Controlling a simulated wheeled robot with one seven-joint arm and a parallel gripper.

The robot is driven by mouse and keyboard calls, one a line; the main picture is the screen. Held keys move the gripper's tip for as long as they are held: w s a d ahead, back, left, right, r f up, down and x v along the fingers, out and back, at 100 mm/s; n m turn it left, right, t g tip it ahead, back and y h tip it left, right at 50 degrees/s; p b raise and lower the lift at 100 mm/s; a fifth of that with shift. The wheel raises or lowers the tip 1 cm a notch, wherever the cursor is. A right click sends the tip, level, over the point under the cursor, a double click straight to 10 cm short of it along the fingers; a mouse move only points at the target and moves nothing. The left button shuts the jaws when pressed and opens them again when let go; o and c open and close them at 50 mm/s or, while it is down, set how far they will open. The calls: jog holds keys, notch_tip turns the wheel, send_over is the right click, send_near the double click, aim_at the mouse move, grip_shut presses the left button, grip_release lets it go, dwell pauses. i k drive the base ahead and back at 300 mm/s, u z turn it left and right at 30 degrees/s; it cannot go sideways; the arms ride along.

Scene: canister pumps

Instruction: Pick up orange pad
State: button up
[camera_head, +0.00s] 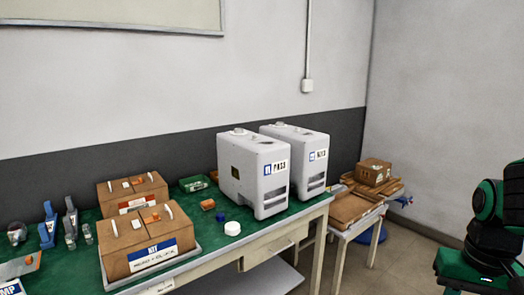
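A small orange block (208,204) lies on the green tabletop (190,218), left of the nearer white canister. It may be the orange pad, but the view is too small to be sure. Small orange pieces also lie on the front cardboard box (151,216) and on the rear cardboard box (138,181). Another orange piece (33,262) shows at the lower left edge. Part of my green and black arm shows at the far right, away from the table. My gripper cannot be made out.
Two white canisters (250,170) (314,148) stand at the table's right end. A white cap (232,229) and a blue cap (220,218) lie near the front edge. Blue and grey bottles stand at left. A side table (350,208) with cardboard stands at right. Floor before my arm is clear.

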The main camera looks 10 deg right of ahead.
aim_at(206, 205)
jog(key=u, duration=0.15)
jog(key=i, duration=1.35)
jog(key=u, duration=0.95)
jog(key=i, duration=0.6)
jog(key=z, duration=0.1)
